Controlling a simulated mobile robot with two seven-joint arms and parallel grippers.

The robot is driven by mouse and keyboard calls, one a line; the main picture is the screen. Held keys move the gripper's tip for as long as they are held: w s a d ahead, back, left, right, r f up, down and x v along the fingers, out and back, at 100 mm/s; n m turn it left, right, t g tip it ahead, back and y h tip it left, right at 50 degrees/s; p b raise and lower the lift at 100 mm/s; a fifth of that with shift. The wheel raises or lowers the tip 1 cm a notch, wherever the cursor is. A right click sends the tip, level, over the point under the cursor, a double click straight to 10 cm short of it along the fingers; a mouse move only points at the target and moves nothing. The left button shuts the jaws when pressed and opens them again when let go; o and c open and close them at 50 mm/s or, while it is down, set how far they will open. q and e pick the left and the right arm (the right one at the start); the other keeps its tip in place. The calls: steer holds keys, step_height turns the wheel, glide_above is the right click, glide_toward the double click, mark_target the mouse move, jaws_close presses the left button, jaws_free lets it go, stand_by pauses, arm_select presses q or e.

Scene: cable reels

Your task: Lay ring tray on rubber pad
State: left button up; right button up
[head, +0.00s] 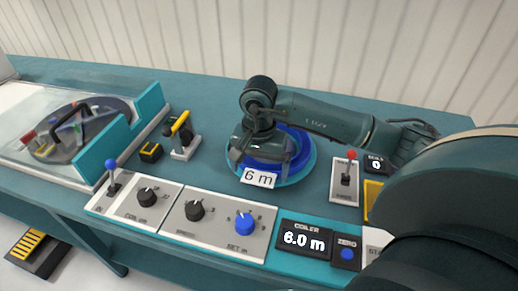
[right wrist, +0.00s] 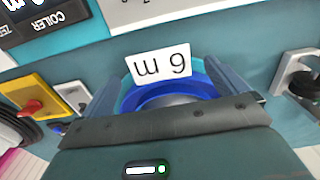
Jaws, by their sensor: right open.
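A round blue ring tray (head: 298,138) with a lighter teal-blue rim stands on the bench, with a white "6 m" label (head: 258,178) at its front. My right gripper (head: 264,160) is over it, pointing down, and hides much of its middle. In the right wrist view the gripper (right wrist: 172,85) is open, its two fingers on either side of the blue ring (right wrist: 195,89); I cannot tell whether they touch it. The label also shows there upside down (right wrist: 160,66). I cannot make out a rubber pad. My left gripper is not in view.
A control panel (head: 180,215) with knobs and a blue-topped lever runs along the bench front, beside a "6.0 m" display (head: 303,240). A red-topped lever (head: 347,178) stands right of the tray. A yellow-handled tool (head: 182,130) and a clear-covered machine (head: 70,130) stand left.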

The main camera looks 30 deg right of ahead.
steer(key=shift+f, duration=1.1)
steer(key=shift+c, duration=0.5)
steer(key=c, duration=0.9)
steer(key=o, duration=0.4)
steer(key=shift+c, duration=0.8)
steer(key=c, duration=1.1)
steer(key=shift+r, duration=0.1)
